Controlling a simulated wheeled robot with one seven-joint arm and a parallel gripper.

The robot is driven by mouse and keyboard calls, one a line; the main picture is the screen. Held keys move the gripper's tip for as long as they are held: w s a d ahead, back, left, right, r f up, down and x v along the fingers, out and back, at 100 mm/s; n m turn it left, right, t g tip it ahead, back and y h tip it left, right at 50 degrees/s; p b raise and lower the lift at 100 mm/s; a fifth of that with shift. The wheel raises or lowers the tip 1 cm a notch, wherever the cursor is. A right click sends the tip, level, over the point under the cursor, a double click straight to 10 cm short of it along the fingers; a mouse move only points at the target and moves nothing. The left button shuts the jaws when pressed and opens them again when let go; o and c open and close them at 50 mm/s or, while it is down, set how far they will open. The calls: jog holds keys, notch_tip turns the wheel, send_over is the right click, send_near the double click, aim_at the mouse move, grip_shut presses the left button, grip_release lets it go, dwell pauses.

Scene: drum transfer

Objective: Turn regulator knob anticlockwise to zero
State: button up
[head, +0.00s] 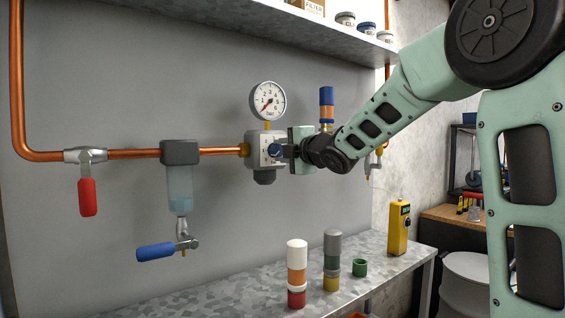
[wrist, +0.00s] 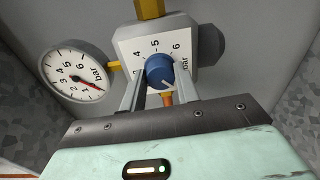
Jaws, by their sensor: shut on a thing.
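The blue regulator knob (head: 275,150) sits on the front of the pale regulator body (head: 258,160) on the wall. My gripper (head: 283,151) reaches it from the right and is shut on the knob. In the wrist view the knob (wrist: 159,70) lies between the two fingers, with a white mark on its lower right side. The scale plate around it shows 4, 5 and 6; its lower part is hidden. The pressure gauge (head: 267,101) stands above the regulator. Its red needle points to the lower left, near the low end of the scale.
Left of the regulator are a copper pipe, a filter bowl (head: 180,185), a red-handled valve (head: 87,195) and a blue-handled valve (head: 157,251). A blue and orange beacon (head: 327,105) stands to the right. A metal bench (head: 240,295) below carries stacked coloured cylinders and a yellow meter (head: 398,228).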

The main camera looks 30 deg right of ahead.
jog(key=shift+n+b, duration=0.35)
jog(key=shift+n, duration=0.05)
jog(key=o, duration=1)
jog(key=s+p, duration=0.2)
jog(key=s, duration=0.3)
jog(key=s+p, duration=0.3)
jog(key=s, duration=0.3)
jog(key=s+p, duration=0.3)
jog(key=s, duration=0.3)
jog(key=shift+s+d+r, duration=0.1)
jog(key=shift+d+r, duration=0.25)
